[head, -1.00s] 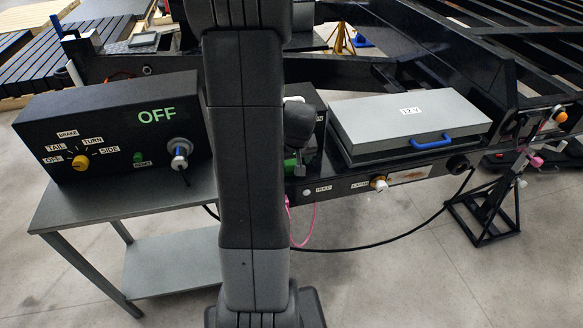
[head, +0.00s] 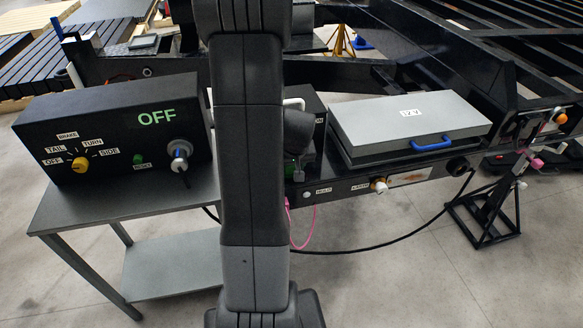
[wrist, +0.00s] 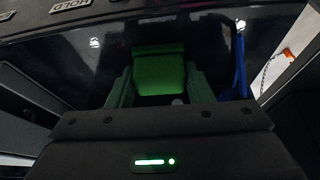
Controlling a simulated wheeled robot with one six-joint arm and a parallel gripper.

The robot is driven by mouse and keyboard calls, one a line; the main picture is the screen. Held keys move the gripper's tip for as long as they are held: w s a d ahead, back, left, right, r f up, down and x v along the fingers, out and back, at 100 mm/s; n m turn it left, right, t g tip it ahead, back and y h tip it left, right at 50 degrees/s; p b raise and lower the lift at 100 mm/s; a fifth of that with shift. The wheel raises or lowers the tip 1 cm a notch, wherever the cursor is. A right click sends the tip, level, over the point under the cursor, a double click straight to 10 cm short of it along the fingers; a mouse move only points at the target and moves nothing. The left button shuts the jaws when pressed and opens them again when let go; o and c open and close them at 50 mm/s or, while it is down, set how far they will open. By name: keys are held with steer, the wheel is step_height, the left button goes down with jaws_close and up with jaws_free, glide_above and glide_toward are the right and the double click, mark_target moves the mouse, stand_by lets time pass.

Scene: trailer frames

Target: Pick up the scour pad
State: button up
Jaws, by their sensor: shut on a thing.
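The scour pad (wrist: 158,70) looks like a bright green block in the middle of the wrist view. My gripper (wrist: 160,88) has a green finger on each side of it and is shut on it. The pad is in front of a dark glossy surface; I cannot tell whether it is clear of any support. In the head view my own arm hides the gripper and most of the pad's surroundings; only a little green shows beside the arm, too small to identify.
A black control box (head: 110,135) showing OFF stands on a grey table (head: 60,212) at left. A silver 12 V case (head: 405,118) with a blue handle is at right. A pink cord (head: 313,222) and black cable hang below the panel. A blue strip (wrist: 239,65) is right of the gripper.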

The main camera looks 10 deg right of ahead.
step_height(320, 180, up, 10)
steer(key=shift+p, duration=0.55)
